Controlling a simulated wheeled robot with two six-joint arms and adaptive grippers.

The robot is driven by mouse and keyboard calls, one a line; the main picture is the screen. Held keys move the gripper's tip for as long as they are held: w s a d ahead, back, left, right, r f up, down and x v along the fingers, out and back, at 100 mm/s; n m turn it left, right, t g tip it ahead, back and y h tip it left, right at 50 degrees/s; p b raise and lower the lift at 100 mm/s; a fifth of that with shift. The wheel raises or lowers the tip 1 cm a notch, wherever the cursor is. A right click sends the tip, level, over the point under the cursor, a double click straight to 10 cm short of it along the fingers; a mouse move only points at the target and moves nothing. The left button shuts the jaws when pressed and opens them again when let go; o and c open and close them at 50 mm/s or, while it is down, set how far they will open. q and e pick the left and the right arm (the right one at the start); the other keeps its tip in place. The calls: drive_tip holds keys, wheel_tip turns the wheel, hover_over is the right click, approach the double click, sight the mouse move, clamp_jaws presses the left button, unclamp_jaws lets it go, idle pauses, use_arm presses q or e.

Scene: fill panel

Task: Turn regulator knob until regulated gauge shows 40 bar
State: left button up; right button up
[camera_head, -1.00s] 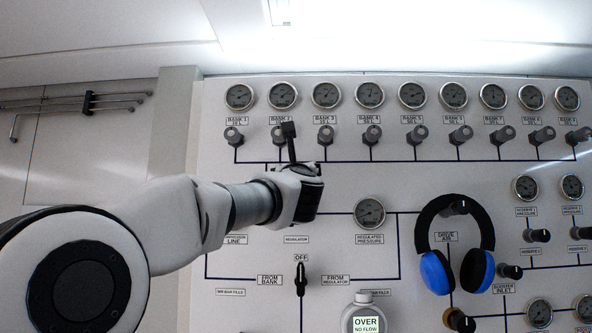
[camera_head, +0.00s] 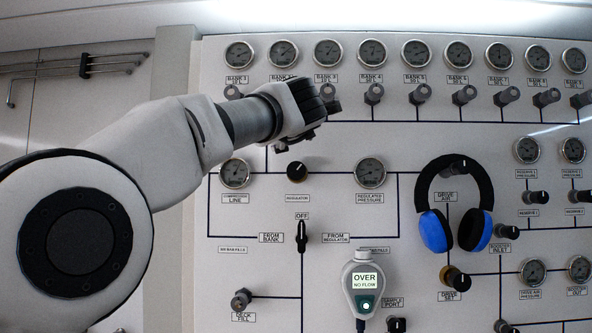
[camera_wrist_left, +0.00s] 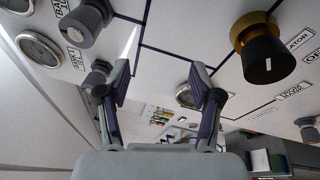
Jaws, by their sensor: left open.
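The regulator knob (camera_head: 298,172) is black with a brass rim, above its REGULATOR label. In the left wrist view it is the brass-based black knob (camera_wrist_left: 262,50) at upper right, outside the fingers. The regulated pressure gauge (camera_head: 370,173) is to its right in the head view; its needle is too small to read. My left gripper (camera_head: 312,110) is above the regulator knob, near the BANK 3 knob. Its fingertips are hard to make out there. In the left wrist view the gripper (camera_wrist_left: 160,80) is open, with nothing between its fingers. My right gripper is not in view.
Bank gauges (camera_head: 328,53) and knobs line the panel's top. Blue-and-black headphones (camera_head: 437,232) hang right of the regulated gauge. A black selector (camera_head: 302,236) is at OFF. The compressor line gauge (camera_head: 235,174) is left of the regulator.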

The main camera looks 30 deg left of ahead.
sight(296, 167)
use_arm(q)
drive_tip(key=s+d+f+m+g+h, duration=0.1)
drive_tip(key=d+f+m+h, duration=0.15)
drive_tip(key=m, duration=0.85)
drive_tip(key=s+d+f+m+g+h, duration=0.15)
drive_tip(key=d+m+h, duration=0.25)
drive_tip(key=m, duration=0.7)
drive_tip(key=shift+t, duration=0.35)
drive_tip(key=p+x, duration=0.7)
drive_tip(key=shift+w+a+f, duration=0.1)
drive_tip(key=shift+w+f, duration=0.05)
drive_tip(key=shift+w+a+f, duration=0.1)
drive_tip(key=shift+w+f, duration=0.05)
drive_tip(key=shift+f, duration=0.1)
drive_tip(key=shift+w+f, duration=0.1)
drive_tip(key=shift+f, duration=0.1)
drive_tip(key=c, duration=1.2)
drive_tip(key=shift+o, duration=0.3)
drive_tip(key=p, duration=0.2)
drive_tip(key=shift+r+p, duration=0.35)
drive_tip(key=shift+p, duration=0.05)
drive_tip(key=shift+f, duration=0.3)
